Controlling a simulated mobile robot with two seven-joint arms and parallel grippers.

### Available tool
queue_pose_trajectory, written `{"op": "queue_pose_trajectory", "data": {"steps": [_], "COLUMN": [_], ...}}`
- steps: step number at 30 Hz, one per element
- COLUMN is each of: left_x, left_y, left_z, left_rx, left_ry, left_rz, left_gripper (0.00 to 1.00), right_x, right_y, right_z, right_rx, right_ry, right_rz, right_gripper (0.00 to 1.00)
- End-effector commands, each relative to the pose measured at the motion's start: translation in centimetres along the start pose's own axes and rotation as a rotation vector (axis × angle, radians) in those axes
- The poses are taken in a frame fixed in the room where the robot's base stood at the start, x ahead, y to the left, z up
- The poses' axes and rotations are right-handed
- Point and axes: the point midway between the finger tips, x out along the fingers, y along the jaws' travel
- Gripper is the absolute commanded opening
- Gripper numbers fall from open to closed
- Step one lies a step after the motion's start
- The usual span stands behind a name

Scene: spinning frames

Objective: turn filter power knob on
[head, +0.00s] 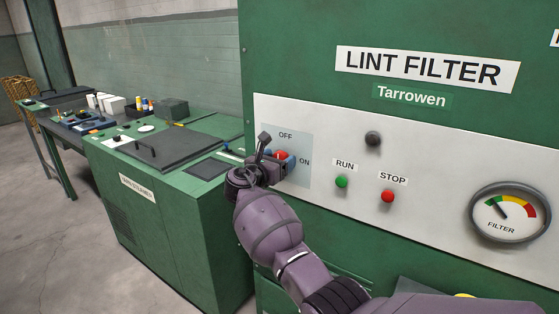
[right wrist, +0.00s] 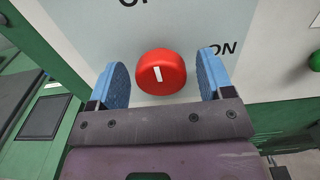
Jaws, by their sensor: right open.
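The red power knob (right wrist: 161,73) sits on a pale blue plate (head: 298,140) on the lint filter's white panel, with OFF above it and ON to its right. In the right wrist view its white mark is nearly upright, leaning slightly left, towards the OFF side. My right gripper (right wrist: 163,82) is open, with one blue finger on each side of the knob and a visible gap to each. In the head view my right gripper (head: 279,158) covers part of the knob (head: 281,155). My left gripper is not in view.
Right of the knob are a green RUN button (head: 341,182), a red STOP button (head: 388,196), a black knob (head: 373,139) and a filter gauge (head: 510,211). A green steamer cabinet (head: 165,220) stands at the left.

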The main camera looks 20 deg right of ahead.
Motion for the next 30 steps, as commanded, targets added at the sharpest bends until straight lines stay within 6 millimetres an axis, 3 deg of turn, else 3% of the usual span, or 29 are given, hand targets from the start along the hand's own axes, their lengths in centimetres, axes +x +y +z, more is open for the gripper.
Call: {"op": "queue_pose_trajectory", "data": {"steps": [13,22,30], "left_x": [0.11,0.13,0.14], "left_y": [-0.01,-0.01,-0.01], "left_z": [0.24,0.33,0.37], "left_rx": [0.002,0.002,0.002], "left_ry": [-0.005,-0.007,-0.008], "left_rz": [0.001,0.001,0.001], "left_gripper": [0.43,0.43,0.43], "right_x": [0.93,0.9,0.9], "right_y": [-0.03,-0.03,-0.05], "right_z": [0.05,0.02,-0.01], "right_rx": [0.001,0.0,0.027], "right_ry": [0.0,0.0,0.0], "right_rz": [-0.001,-0.001,-0.001], "right_gripper": [0.74,0.28,0.27]}}
